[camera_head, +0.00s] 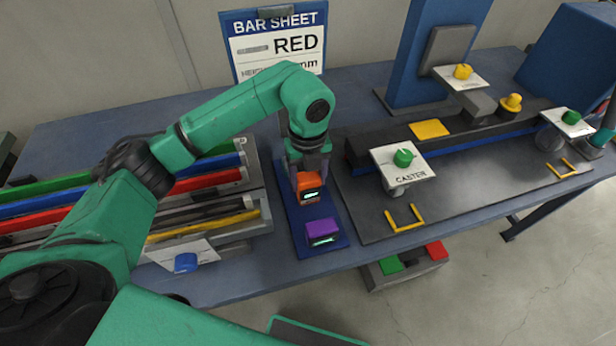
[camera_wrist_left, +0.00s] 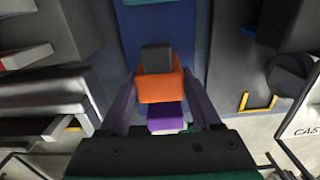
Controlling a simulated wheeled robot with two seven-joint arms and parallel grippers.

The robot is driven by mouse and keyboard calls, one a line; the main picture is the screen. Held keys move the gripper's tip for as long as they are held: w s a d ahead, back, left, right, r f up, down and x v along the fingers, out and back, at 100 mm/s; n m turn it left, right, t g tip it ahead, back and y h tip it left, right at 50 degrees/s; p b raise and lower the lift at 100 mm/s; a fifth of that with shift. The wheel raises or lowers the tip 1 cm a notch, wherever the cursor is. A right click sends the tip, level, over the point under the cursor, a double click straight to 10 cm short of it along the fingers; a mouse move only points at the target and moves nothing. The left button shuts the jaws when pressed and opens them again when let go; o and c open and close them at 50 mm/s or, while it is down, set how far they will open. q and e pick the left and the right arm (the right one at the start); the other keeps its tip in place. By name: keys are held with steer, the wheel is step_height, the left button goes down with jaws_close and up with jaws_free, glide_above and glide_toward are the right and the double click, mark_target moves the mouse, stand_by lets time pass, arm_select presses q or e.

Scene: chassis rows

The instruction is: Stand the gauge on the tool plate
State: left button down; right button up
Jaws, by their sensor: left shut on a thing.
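An orange gauge (camera_head: 308,188) with a small display stands at the blue tool plate (camera_head: 299,218), between the fingers of my left gripper (camera_head: 309,172). In the left wrist view the orange gauge (camera_wrist_left: 158,86), with a dark grey top, sits between the two fingers of the left gripper (camera_wrist_left: 160,100), which is shut on it. Whether its base touches the plate is hard to tell. A purple gauge (camera_head: 321,232) with a display stands on the near end of the plate, and also shows in the left wrist view (camera_wrist_left: 165,117). My right gripper is not in view.
A rack of coloured bars (camera_head: 215,180) lies left of the plate. A grey board (camera_head: 400,222) with a black rail, a caster card (camera_head: 404,170) and yellow brackets is to the right. A bar sheet sign (camera_head: 277,45) stands behind.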

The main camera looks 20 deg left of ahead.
arm_select(q)
steer(key=shift+f+b, duration=0.3)
steer(key=shift+f, duration=0.15)
steer(key=shift+f, duration=0.2)
steer(key=shift+s, duration=0.1)
jaws_free()
